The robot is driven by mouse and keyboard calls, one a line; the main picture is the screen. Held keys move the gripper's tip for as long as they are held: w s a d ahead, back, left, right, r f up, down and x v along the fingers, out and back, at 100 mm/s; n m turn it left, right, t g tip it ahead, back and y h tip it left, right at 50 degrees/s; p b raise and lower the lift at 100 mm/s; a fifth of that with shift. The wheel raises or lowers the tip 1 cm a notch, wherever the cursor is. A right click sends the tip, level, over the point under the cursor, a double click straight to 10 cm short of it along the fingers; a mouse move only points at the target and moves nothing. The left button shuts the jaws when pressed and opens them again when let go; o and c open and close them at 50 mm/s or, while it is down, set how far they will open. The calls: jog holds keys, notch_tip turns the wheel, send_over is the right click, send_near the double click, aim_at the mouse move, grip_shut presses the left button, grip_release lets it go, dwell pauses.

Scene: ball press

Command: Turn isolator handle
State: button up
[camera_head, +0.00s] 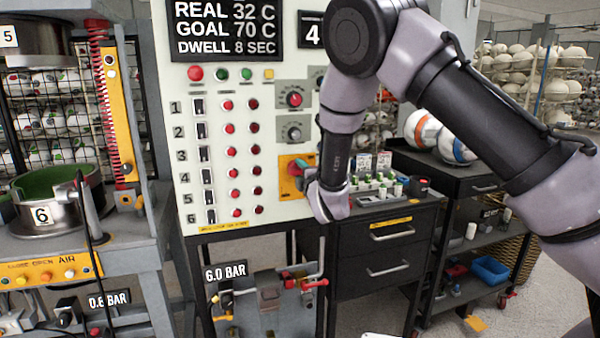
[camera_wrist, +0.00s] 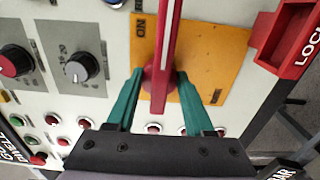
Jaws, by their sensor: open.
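The isolator handle (camera_wrist: 164,45) is a red bar on a round red hub, mounted on an orange-yellow plate (camera_wrist: 205,50) with an "ON" label. In the wrist view the bar runs nearly straight up the picture. My gripper (camera_wrist: 160,74) has teal fingers, open, one on each side of the handle near its hub. I cannot tell whether either finger touches it. In the head view the yellow plate (camera_head: 285,163) is on the lower right of the white panel, and my gripper (camera_head: 303,180) is in front of it, with my wrist hiding part of the handle.
Grey knobs (camera_wrist: 84,66) and rows of buttons lie beside the plate on the white panel (camera_head: 172,120). A red lock box (camera_wrist: 285,40) is close on the right in the wrist view. A black drawer cabinet (camera_head: 385,245) stands right of the panel.

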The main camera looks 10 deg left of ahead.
jog(key=v, duration=1)
jog(key=shift+s+d, duration=0.25)
jog(key=shift+s, duration=0.05)
jog(key=shift+f, duration=0.1)
